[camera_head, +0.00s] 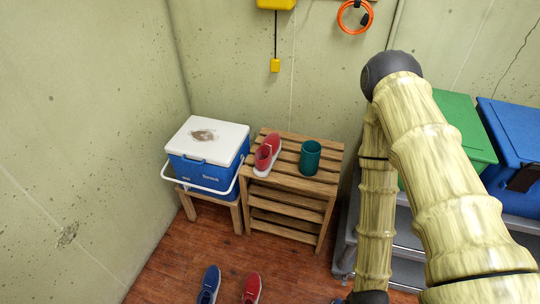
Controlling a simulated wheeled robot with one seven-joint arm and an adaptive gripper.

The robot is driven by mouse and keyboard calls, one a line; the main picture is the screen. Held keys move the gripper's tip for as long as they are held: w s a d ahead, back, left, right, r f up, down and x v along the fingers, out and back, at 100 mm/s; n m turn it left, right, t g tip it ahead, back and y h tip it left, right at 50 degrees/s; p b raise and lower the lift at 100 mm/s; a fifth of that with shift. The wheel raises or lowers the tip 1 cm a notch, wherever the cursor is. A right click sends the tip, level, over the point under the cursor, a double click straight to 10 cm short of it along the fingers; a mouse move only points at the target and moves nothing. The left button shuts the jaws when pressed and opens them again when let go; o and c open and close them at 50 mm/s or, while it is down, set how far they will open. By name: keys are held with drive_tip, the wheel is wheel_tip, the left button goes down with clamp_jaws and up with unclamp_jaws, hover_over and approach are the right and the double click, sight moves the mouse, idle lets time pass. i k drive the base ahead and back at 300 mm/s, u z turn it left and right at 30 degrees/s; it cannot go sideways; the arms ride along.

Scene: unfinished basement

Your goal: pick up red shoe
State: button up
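A red shoe (267,154) with a white sole rests on top of a slatted wooden rack (310,185), near its left side. A second red shoe (252,287) is on the floor at the bottom edge, partly cut off by the frame. A blue shoe (209,284) is on the floor just left of it. My arm comes in from the lower right, bends at the top and runs down to a dark joint at the bottom edge. My gripper is outside the frame, so its fingers are hidden.
A teal cup (310,157) stands on the rack right of the red shoe. A blue and white cooler (208,152) sits on a low wooden stand to the left. Green (464,125) and blue (514,140) bins stand on a grey cart at right, behind my arm.

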sight(266, 156)
drive_tip(key=z, duration=2.3)
drive_tip(key=k, duration=1.35)
drive_tip(key=u, duration=1.6)
drive_tip(key=i, duration=0.5)
drive_tip(key=u, duration=0.1)
